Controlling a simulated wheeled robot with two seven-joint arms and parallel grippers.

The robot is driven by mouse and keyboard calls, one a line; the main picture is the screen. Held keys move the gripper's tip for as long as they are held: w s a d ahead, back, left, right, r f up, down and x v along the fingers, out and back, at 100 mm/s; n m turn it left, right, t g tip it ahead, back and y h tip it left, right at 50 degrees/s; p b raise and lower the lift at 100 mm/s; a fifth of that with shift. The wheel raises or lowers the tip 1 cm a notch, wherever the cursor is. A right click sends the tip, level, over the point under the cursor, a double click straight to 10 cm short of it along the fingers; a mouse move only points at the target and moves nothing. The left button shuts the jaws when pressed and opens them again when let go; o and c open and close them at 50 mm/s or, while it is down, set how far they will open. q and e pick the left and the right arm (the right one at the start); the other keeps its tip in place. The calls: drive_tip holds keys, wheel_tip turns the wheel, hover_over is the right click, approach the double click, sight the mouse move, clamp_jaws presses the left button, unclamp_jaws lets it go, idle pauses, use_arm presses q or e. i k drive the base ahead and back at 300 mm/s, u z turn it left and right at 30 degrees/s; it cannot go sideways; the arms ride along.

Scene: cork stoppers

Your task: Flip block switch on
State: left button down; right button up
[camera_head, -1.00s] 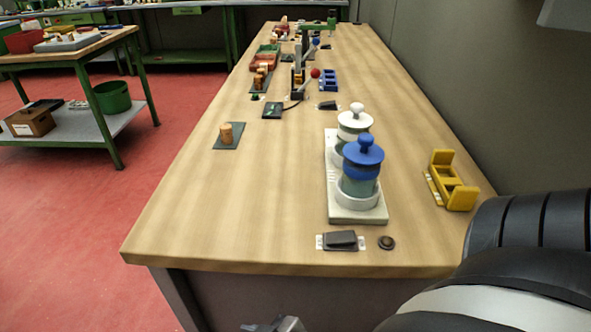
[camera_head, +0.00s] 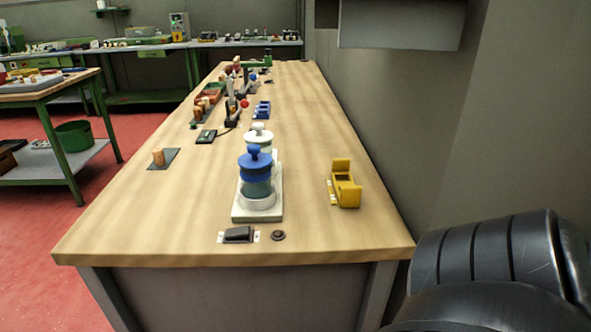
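A dark block-shaped rocker switch (camera_head: 238,234) on a pale plate sits near the front edge of the wooden workbench (camera_head: 330,245). Its rocker looks tilted, but I cannot tell whether it is on or off. A small round dark button (camera_head: 278,235) is just to its right. A black ribbed arm link of mine fills the lower right corner, beyond the bench's right edge. Neither gripper is in view, and nothing of mine touches the switch.
Behind the switch, a white base (camera_head: 257,215) carries a blue-lidded jar (camera_head: 256,170) and a white-lidded one (camera_head: 258,138). A yellow holder (camera_head: 345,186) stands to the right. A cork (camera_head: 158,157) stands on a dark plate at left. The front left bench top is clear.

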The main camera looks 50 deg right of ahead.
sight(238, 233)
drive_tip(key=u, duration=0.1)
drive_tip(key=k, duration=0.35)
drive_tip(key=z, duration=1.2)
